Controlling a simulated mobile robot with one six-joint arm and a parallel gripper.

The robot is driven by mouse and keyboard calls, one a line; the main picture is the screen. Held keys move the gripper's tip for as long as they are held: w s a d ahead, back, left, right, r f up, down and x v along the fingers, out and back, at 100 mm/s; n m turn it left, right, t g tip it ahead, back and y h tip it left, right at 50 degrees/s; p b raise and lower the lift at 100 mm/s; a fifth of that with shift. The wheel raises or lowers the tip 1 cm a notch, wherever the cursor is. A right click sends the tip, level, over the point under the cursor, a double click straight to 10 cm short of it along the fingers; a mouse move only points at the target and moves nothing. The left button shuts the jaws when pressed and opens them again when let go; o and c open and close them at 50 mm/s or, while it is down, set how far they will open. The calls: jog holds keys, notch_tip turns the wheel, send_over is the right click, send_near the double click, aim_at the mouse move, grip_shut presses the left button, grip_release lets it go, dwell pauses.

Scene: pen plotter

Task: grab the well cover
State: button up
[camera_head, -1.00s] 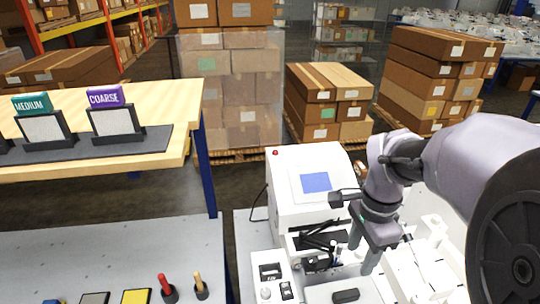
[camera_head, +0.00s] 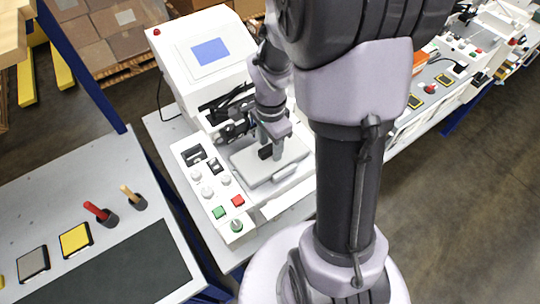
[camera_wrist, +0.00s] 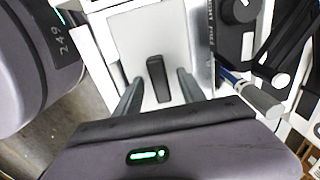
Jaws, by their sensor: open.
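The well cover (camera_head: 255,169) looks like a flat light grey plate with a black upright handle (camera_head: 265,152), lying on the white plotter machine. In the wrist view the cover (camera_wrist: 140,45) fills the upper middle, its black handle (camera_wrist: 157,80) standing between my fingers. My gripper (camera_head: 271,143) is over the cover with its fingers pointing down. In the wrist view my gripper (camera_wrist: 158,78) is open, one finger on each side of the handle with a visible gap on both sides. I cannot tell how far down the fingers reach along the handle.
The white machine housing with a blue screen (camera_head: 210,52) stands behind the cover. A control panel with a green button (camera_head: 218,212) and a red button (camera_head: 238,200) is at the left. In the wrist view a blue-and-grey pen-like part (camera_wrist: 250,95) lies close right.

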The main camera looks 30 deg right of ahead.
jog(key=shift+r, duration=0.1)
grip_shut()
dwell(1.2)
